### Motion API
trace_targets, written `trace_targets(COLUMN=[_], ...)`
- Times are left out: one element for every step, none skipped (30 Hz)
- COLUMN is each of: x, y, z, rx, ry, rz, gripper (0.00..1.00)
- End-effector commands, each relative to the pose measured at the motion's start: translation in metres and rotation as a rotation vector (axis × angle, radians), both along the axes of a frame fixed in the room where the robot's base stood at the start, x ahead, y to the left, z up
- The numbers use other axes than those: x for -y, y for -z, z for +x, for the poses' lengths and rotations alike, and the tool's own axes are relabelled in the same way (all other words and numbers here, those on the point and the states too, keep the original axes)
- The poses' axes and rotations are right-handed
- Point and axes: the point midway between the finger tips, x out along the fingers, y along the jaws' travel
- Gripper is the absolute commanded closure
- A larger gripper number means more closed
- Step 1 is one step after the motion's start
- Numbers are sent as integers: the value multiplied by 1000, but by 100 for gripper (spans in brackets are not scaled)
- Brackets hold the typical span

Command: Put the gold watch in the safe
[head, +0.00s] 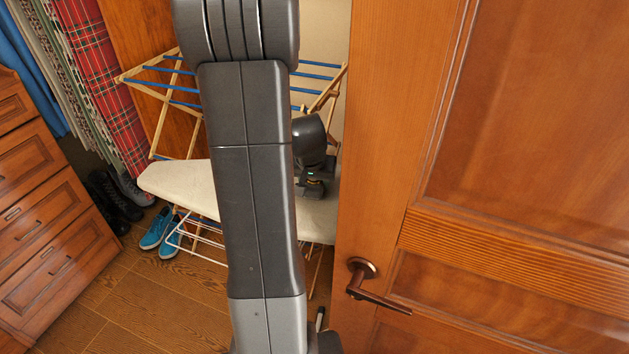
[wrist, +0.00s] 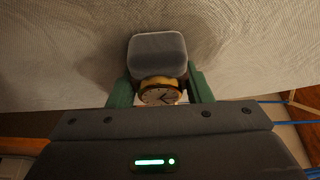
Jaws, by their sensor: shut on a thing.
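The gold watch (wrist: 160,92), with a round dial and dark hands, is between the green fingers of my gripper (wrist: 161,98) in the wrist view. My gripper is shut on it. A grey rounded block (wrist: 157,54) sits right against the watch; I cannot tell whether it is part of it. In the head view my gripper (head: 313,190) is over the ironing board, partly behind my arm, and the watch cannot be made out there. No safe shows in either view.
The pale ironing board (head: 180,184) stands before a wooden drying rack (head: 160,88) with blue rods. A wooden door (head: 385,130) with a handle (head: 375,290) fills the right. Drawers (head: 45,235) stand at left. Blue shoes (head: 160,232) are on the floor (head: 145,305).

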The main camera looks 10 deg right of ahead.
Motion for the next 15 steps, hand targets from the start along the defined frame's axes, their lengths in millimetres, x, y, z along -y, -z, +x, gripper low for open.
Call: trace_targets(x=[0, 0, 0, 0, 0, 0, 0, 0, 0, 0, 0, 0, 0, 0, 0], y=[2, 3, 4, 3, 2, 2, 2, 2, 2, 2, 2, 2, 2, 2, 2], z=[0, 0, 0, 0, 0, 0, 0, 0, 0, 0, 0, 0, 0, 0, 0], rx=[1, 1, 1, 0, 0, 0, 0, 0, 0, 0, 0, 0, 0, 0, 0], ry=[0, 0, 0, 0, 0, 0, 0, 0, 0, 0, 0, 0, 0, 0, 0], rz=[0, 0, 0, 0, 0, 0, 0, 0, 0, 0, 0, 0, 0, 0, 0], gripper=[84, 84, 84, 49, 43, 35, 33, 33, 33, 33, 33, 33, 33, 33, 33])
